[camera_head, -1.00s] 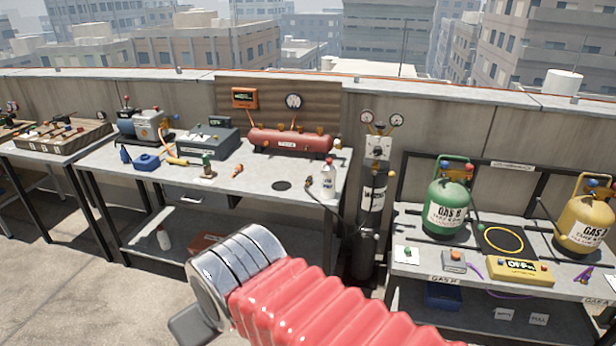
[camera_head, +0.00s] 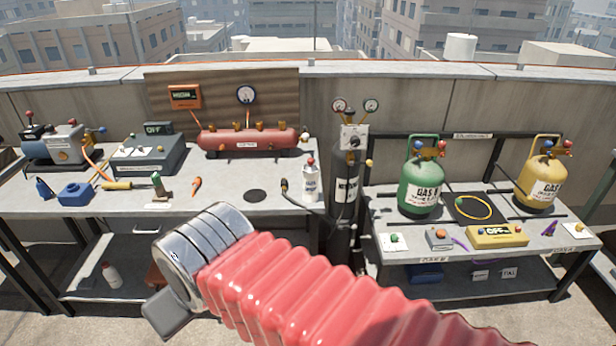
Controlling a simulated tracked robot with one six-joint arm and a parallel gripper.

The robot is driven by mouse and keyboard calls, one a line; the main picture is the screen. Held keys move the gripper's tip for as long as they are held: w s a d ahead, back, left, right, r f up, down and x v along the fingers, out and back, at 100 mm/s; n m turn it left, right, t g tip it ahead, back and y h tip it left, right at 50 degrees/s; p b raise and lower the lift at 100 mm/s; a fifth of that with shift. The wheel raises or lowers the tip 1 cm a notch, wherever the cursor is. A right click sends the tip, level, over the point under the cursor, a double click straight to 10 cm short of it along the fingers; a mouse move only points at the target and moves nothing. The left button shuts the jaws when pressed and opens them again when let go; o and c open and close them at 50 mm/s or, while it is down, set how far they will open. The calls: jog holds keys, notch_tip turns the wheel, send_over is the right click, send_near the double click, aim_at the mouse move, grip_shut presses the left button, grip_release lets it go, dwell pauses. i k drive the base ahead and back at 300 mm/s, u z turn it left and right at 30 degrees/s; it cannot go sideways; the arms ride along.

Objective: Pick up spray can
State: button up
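A white can-like bottle with a dark label and a red top (camera_head: 310,182) stands upright near the right end of the long grey workbench (camera_head: 225,200). It looks like the spray can, but its label is too small to read. A second white bottle with a red cap (camera_head: 111,274) stands on the bench's lower shelf at left. My gripper (camera_head: 168,312) shows only in part, as a dark piece beyond the silver end of my red ribbed arm. It is in front of the bench, apart from both bottles. Its fingers are mostly hidden, so its opening is unclear.
A red tank (camera_head: 247,140) and a grey box (camera_head: 148,156) sit on the bench. A black cylinder with gauges (camera_head: 343,215) stands between the benches. The right bench holds a green gas bottle (camera_head: 420,190) and a yellow gas bottle (camera_head: 540,183). The bench's front middle is fairly clear.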

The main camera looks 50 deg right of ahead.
aim_at(311, 173)
jog(key=z, duration=0.55)
jog(key=i, duration=1.25)
jog(key=z, duration=0.55)
